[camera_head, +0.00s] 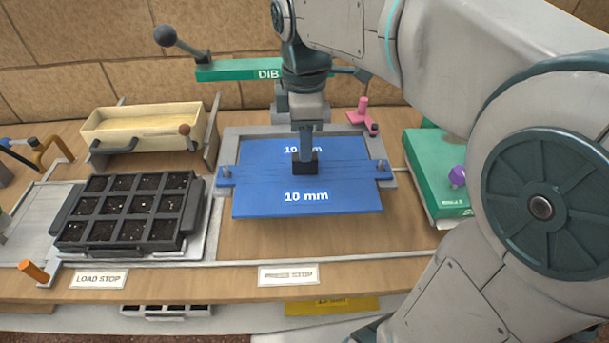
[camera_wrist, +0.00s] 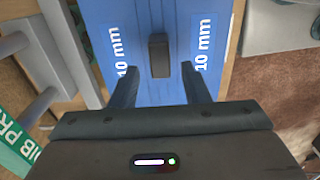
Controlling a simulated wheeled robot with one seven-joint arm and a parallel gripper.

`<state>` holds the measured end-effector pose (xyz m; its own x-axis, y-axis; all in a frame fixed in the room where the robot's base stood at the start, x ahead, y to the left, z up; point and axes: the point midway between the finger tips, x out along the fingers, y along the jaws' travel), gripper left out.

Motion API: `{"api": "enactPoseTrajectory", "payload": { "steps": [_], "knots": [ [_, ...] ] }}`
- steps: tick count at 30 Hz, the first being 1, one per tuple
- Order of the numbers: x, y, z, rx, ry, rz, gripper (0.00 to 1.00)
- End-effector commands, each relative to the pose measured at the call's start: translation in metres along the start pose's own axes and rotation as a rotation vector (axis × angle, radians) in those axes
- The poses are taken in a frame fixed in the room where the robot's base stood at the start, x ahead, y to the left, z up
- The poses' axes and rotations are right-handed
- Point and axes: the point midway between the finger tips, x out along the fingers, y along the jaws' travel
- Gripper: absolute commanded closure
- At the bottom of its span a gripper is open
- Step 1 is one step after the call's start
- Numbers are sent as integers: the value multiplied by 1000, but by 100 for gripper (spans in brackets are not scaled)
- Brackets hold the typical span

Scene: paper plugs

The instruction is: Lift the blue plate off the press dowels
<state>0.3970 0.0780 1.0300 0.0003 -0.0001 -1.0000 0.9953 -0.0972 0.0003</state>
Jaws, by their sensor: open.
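The blue plate (camera_head: 255,200), marked "10 mm" twice, lies flat on the press bed (camera_head: 238,133). A press dowel stands in a tab at its left edge (camera_head: 225,172) and another at its right edge (camera_head: 381,166). A small black block-shaped handle (camera_head: 306,168) rises from the plate's middle. My gripper (camera_head: 305,156) hangs directly above or around the handle. In the wrist view the gripper (camera_wrist: 158,88) is open, with the black handle (camera_wrist: 159,55) between and just beyond its fingertips, apart from both. The blue plate (camera_wrist: 150,15) fills the background there. The exact height of the fingertips is unclear.
A black seed tray (camera_head: 128,228) with soil-filled cells stands left of the plate. A cream hopper box (camera_head: 140,127) is behind it. A green case (camera_head: 430,165) with a purple knob is at right. A green "DIB" bar (camera_head: 235,70) is behind my gripper.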

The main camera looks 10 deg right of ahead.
Motion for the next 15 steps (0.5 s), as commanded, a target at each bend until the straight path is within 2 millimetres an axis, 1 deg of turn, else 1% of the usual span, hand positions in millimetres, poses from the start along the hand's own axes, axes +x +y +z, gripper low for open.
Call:
{"api": "enactPoseTrajectory", "payload": {
  "steps": [3,15],
  "knots": [
    [8,0,0,0,0,-1,58],
    [28,0,0,0,0,0,58]
  ]
}}
